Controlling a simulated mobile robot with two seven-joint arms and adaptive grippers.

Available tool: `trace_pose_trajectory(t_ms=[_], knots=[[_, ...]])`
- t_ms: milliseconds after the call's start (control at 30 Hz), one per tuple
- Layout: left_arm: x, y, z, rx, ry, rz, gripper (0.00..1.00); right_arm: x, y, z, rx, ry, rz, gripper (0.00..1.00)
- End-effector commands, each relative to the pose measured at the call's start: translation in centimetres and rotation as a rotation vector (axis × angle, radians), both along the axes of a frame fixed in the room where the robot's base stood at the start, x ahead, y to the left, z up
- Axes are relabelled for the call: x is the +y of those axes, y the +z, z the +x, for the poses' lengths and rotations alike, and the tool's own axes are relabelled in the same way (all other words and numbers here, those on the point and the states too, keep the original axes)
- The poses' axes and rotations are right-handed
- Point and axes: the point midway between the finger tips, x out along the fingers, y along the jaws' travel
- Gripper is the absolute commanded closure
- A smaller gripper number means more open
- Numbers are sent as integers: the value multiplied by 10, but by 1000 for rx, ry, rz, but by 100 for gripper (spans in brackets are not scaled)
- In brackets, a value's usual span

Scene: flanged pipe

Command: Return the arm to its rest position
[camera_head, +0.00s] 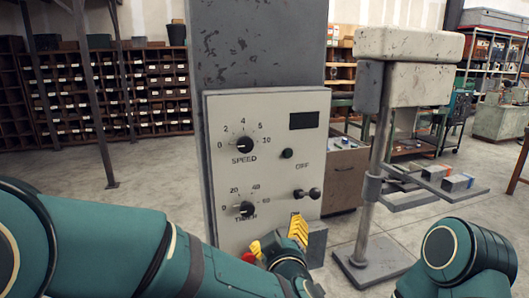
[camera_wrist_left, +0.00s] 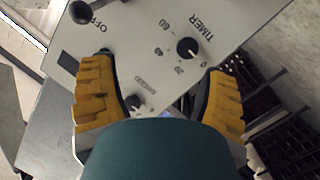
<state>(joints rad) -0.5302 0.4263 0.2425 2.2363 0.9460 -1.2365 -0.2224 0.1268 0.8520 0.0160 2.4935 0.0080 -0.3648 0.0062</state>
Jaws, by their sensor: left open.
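My left arm (camera_head: 110,240) reaches in from the left, low across the front of a grey control panel (camera_head: 222,180). Its gripper (camera_head: 278,240) has yellow fingers spread apart near the panel's lower edge. In the left wrist view the open gripper (camera_wrist_left: 160,66) has nothing between its fingers, and the panel (camera_wrist_left: 135,35) with its TIMER knob (camera_wrist_left: 187,47) lies beyond them. I cannot tell whether a finger touches the panel. Part of my right arm (camera_head: 462,258) shows at the lower right; its gripper is out of view.
The panel carries a SPEED knob (camera_head: 244,145), a TIMER knob (camera_head: 245,210) and a black-knobbed lever (camera_head: 307,193). Shelves (camera_head: 160,90) line the back wall. Open floor (camera_head: 85,180) lies at the left.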

Motion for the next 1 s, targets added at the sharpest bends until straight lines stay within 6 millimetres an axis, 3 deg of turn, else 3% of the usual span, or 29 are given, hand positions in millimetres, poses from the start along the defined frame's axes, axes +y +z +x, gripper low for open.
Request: trace_pose_trajectory(t_ms=[33, 100, 267, 367, 500, 600, 733, 867, 1000], knots=[[9, -34, 11, 61, -33, 28, 25, 0, 0, -1, 1, 0, 0, 53], [20, -81, 19, 151, -97, 60, 25, 0, 0, -1, 1, -1, 0, 53], [49, -187, 13, 389, -237, 102, 25, 0, 0, -1, 1, -1, -1, 53], [70, -249, -9, 557, -321, 107, 25, 0, 0, -1, 1, -1, 0, 53], [97, -325, -60, 799, -431, 87, 25, 0, 0, -1, 1, -1, -1, 53], [112, -362, -102, 951, -500, 61, 25, 0, 0, -1, 1, -1, -1, 53], [124, -390, -145, 1094, -568, 29, 25, 0, 0, -1, 1, -1, -1, 53], [130, -401, -167, 1162, -600, 10, 25, 0, 0, -1, 1, -1, 0, 53], [130, -402, -170, 1172, -605, 8, 25, 0, 0, -1, 1, -1, 0, 53]])
